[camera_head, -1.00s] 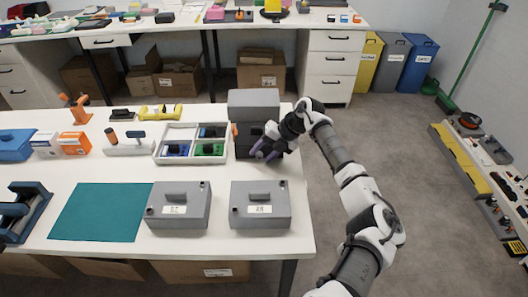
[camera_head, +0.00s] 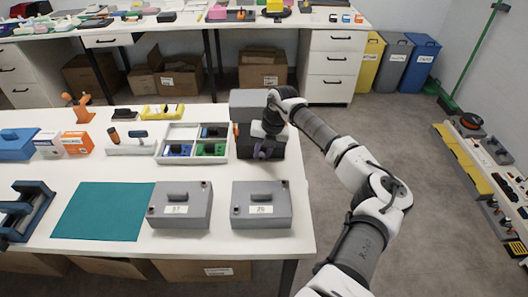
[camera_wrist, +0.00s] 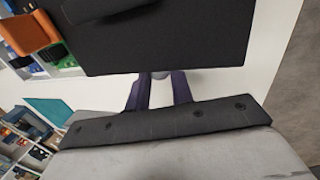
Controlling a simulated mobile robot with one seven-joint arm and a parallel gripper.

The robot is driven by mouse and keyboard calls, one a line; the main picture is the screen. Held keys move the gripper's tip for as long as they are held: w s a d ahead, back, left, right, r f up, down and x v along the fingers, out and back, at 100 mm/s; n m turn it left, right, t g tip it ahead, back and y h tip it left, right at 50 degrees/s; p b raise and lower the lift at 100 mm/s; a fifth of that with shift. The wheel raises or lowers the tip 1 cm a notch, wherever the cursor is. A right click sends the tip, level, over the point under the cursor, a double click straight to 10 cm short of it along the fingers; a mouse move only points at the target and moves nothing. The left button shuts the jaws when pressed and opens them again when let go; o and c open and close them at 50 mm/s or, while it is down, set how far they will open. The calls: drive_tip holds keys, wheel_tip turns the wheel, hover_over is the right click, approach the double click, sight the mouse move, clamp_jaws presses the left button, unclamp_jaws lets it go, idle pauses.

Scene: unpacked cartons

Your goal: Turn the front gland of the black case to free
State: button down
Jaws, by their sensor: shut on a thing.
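The black case (camera_head: 243,148) stands at the right end of the white table, partly covered by my arm. My gripper (camera_head: 263,152) is at its front face. In the wrist view, the case's dark top (camera_wrist: 170,45) fills the upper part. My gripper's two purple fingers (camera_wrist: 158,78) reach to the case's front edge. A small grey round piece, the front gland (camera_wrist: 160,75), shows between the fingertips, and they are shut on it. Most of the gland is hidden under the case edge, so its turn position cannot be told.
A grey box (camera_head: 254,97) stands behind the case. A white divided tray (camera_head: 160,157) is close on its left. Two grey lidded boxes (camera_head: 160,222) (camera_head: 243,224) are in front. A teal mat (camera_head: 100,212) lies at front left.

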drive_tip(key=c, duration=1.2)
unclamp_jaws()
drive_tip(key=b+v, duration=0.3)
drive_tip(key=v, duration=1)
drive_tip(key=shift+r, duration=0.4)
